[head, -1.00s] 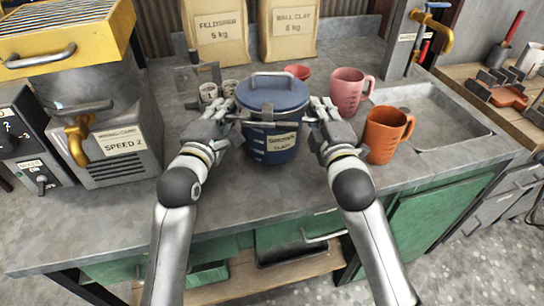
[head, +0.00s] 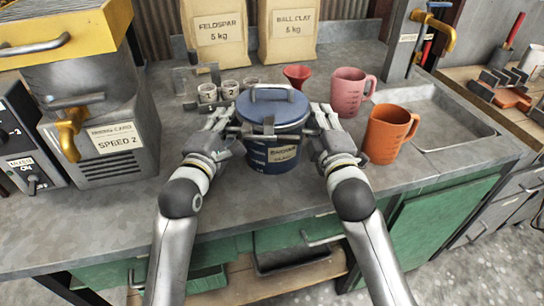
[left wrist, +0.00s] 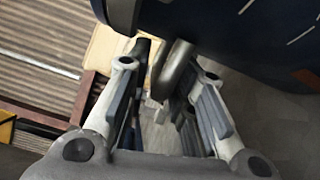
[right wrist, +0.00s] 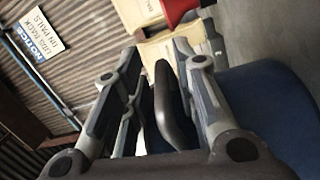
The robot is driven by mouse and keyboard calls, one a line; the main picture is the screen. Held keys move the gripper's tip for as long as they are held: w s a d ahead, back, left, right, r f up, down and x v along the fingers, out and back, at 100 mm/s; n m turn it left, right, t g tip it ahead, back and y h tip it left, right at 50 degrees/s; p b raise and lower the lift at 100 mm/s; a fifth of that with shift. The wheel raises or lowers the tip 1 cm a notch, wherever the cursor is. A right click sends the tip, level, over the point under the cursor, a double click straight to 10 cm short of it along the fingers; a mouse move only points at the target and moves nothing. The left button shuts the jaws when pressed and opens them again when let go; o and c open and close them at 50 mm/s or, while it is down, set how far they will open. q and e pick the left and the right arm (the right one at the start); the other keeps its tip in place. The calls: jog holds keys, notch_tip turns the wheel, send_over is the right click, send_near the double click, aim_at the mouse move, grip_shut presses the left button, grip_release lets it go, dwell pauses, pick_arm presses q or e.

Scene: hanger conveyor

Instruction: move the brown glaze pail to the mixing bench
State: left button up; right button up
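The lidded pail (head: 272,132) between my grippers is blue, not brown, with a grey lid handle and a paper label too blurred to read surely. No brown pail is in view. My left gripper (head: 222,121) is at its left side and my right gripper (head: 324,118) at its right. In the left wrist view a grey side handle (left wrist: 174,66) lies between the fingers; in the right wrist view a dark one (right wrist: 172,110) does too. I cannot tell whether the pail's base touches the grey bench (head: 110,220).
A pink mug (head: 347,93), an orange mug (head: 386,136), a red funnel (head: 297,76) and small numbered cups (head: 230,89) stand close around the pail. A machine (head: 100,140) stands left, clay bags (head: 219,40) behind, a sink tray (head: 435,115) right. The bench front is clear.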

pick_arm(q)
jog(key=shift+o, duration=0.8)
jog(key=shift+a+r, duration=0.1)
pick_arm(e)
jog(key=shift+o, duration=0.4)
pick_arm(q)
jog(key=shift+a, duration=0.1)
pick_arm(e)
jog(key=shift+d+f, duration=0.1)
pick_arm(q)
jog(key=shift+s, duration=0.1)
pick_arm(e)
jog(key=shift+s, duration=0.1)
pick_arm(q)
jog(key=v, duration=1.1)
jog(key=shift+s, duration=0.4)
pick_arm(e)
jog(key=s, duration=0.4)
jog(key=s+d, duration=0.1)
jog(key=s, duration=0.6)
jog(key=shift+s+d+f, duration=0.3)
jog(key=shift+s, duration=0.05)
